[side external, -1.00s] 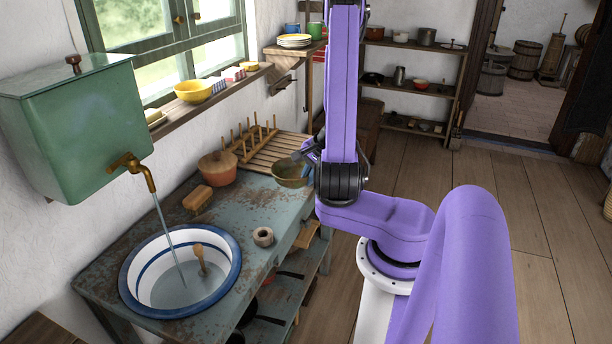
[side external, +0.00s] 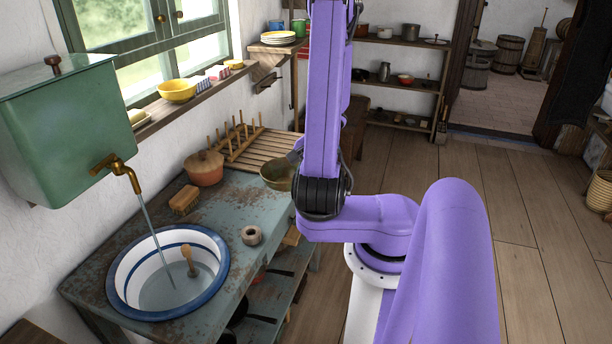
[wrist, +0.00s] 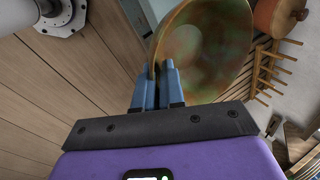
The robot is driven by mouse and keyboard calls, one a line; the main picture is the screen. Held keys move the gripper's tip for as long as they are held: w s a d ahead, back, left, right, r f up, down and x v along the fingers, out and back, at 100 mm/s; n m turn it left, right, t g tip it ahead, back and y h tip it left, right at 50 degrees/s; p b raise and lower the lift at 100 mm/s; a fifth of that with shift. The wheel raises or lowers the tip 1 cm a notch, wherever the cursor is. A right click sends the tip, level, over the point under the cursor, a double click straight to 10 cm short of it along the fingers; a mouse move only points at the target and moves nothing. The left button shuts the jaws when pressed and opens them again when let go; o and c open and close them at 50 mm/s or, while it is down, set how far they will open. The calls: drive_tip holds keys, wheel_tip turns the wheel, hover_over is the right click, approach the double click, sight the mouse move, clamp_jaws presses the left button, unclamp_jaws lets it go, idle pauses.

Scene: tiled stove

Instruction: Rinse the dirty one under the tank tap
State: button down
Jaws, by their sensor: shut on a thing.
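A bowl with blotchy green and brown stains (wrist: 208,48) fills the top middle of the wrist view. My gripper (wrist: 158,82) is shut on its rim there. In the side view the bowl (side external: 276,175) shows at the near right end of the wooden rack, partly hidden by my arm, which also hides most of my gripper. The green tank (side external: 72,130) hangs on the left wall. Its brass tap (side external: 118,171) runs a thin stream into the white basin with blue bands (side external: 128,270). A wooden-handled brush (side external: 188,260) stands in the basin water.
A lidded orange pot (side external: 204,170), a scrubbing brush (side external: 185,200) and a small ring-shaped thing (side external: 251,235) stand on the worn counter (side external: 232,208). The wooden rack (side external: 255,148) with upright pegs is behind. A yellow bowl (side external: 177,91) sits on the windowsill.

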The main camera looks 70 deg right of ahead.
drive_tip(key=w+a+n+g+y, duration=0.25)
drive_tip(key=w+a+n, duration=0.25)
drive_tip(key=a+n, duration=0.4)
drive_tip(key=w+a+n+g+y, duration=0.1)
drive_tip(key=w+a+n+y, duration=0.25)
drive_tip(key=a+n, duration=0.5)
drive_tip(key=w+a+f, duration=0.2)
drive_tip(key=w+f, duration=0.1)
drive_tip(key=w, duration=1.1)
drive_tip(key=shift+w+a+h, duration=0.15)
drive_tip(key=shift+w+h, duration=0.1)
drive_tip(key=shift+h, duration=0.05)
idle(0.3)
drive_tip(key=shift+d, duration=0.55)
drive_tip(key=shift+a, duration=0.1)
drive_tip(key=shift+a, duration=0.5)
drive_tip(key=shift+d, duration=0.25)
drive_tip(key=shift+d, duration=0.35)
